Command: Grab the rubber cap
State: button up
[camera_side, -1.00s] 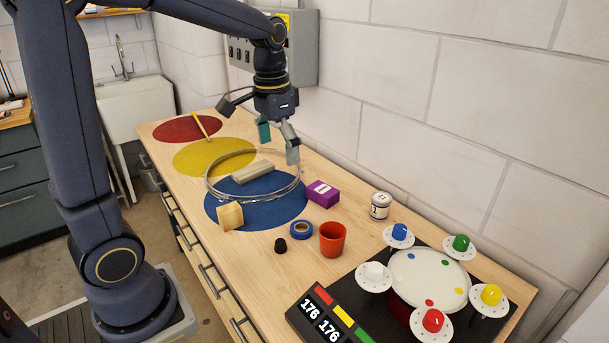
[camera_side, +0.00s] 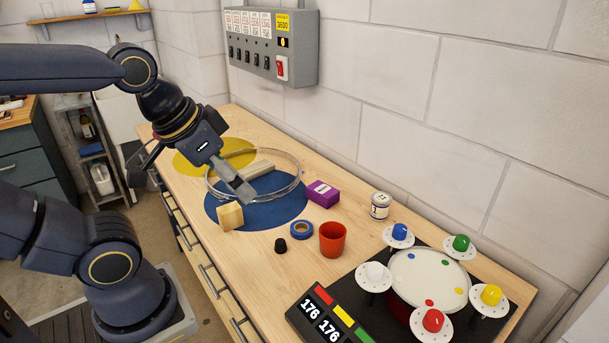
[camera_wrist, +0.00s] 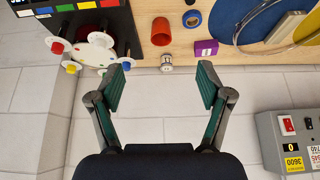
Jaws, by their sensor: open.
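The rubber cap (camera_side: 281,245) is a small black piece standing on the wooden bench, left of the orange cup and just in front of the blue tape roll in the side view. In the wrist view the cap (camera_wrist: 190,3) shows only partly at the top edge. My gripper (camera_wrist: 163,88) is open with nothing between its fingers. In the side view my gripper (camera_side: 195,180) hangs over the left side of the bench near the clear hoop, up and left of the cap and apart from it. One finger is partly hidden behind the arm.
Near the cap are an orange cup (camera_side: 333,238), a blue tape roll (camera_side: 301,230), a purple box (camera_side: 322,193), a yellowish block (camera_side: 230,216) and a white can (camera_side: 380,205). A clear hoop (camera_side: 299,172) lies around a wooden block (camera_side: 258,170). The drum (camera_side: 428,277) with colored knobs stands at right.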

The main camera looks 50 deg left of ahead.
jog(key=shift+c, duration=0.9)
